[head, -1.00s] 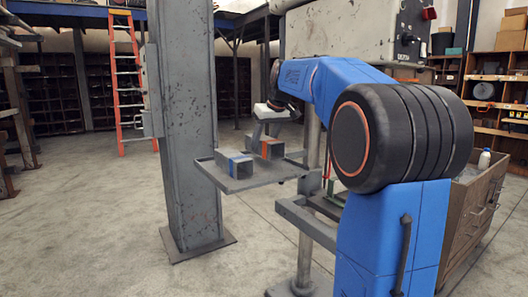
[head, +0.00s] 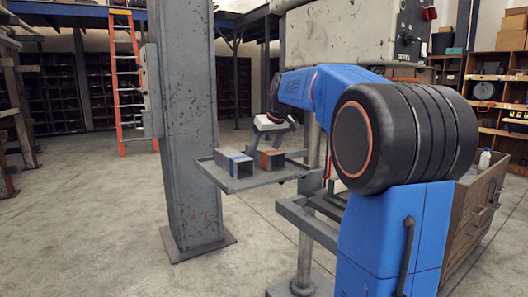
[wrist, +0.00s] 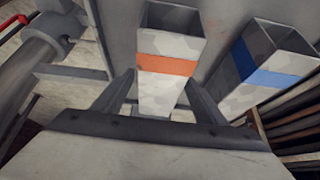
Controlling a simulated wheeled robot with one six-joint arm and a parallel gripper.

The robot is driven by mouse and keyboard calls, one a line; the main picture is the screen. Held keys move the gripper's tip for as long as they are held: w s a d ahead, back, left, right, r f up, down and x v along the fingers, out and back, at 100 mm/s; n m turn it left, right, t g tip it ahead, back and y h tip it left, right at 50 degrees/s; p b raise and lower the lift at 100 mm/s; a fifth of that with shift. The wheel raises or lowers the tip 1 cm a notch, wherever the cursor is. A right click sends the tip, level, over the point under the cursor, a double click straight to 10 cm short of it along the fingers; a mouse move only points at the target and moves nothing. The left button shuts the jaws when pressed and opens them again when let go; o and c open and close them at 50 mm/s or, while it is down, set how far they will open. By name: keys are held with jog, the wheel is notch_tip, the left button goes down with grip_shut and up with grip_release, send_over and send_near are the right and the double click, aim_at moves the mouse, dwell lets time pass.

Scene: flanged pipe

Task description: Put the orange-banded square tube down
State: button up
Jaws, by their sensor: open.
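The orange-banded square tube (head: 270,159) lies on a small grey tray (head: 245,184) fixed by the steel column. In the wrist view the orange-banded tube (wrist: 169,54) lies between the two fingers, with a gap on each side. My gripper (head: 268,133) is open around it; it also shows in the wrist view (wrist: 158,92). A blue-banded square tube (head: 234,163) lies beside it on the tray, to the left in the head view. In the wrist view the blue-banded tube (wrist: 262,66) is to the right, apart from the fingers.
A thick steel column (head: 184,120) stands just left of the tray. A grey pipe with a collar (wrist: 40,45) shows at the wrist view's upper left. A wooden drawer cabinet (head: 478,205) stands at the right.

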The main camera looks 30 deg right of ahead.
jog(key=v, duration=1.2)
jog(key=shift+r, duration=0.15)
jog(key=s+a+f, duration=0.4)
jog(key=s+a, duration=0.1)
jog(key=s+a+f, duration=0.2)
jog(key=s+a, duration=0.1)
jog(key=shift+s+a+f, duration=0.15)
jog(key=shift+s+f, duration=0.1)
jog(key=shift+f, duration=0.05)
jog(key=s+a+f, duration=0.5)
jog(key=s+f, duration=0.7)
jog(key=f, duration=0.1)
jog(key=s+a+f+g, duration=0.1)
jog(key=s+a+f, duration=0.4)
jog(key=s+f, duration=0.8)
jog(key=shift+s+a+f, duration=0.15)
jog(key=shift+a+f, duration=0.05)
jog(key=shift+f, duration=0.5)
jog(key=shift+s, duration=0.1)
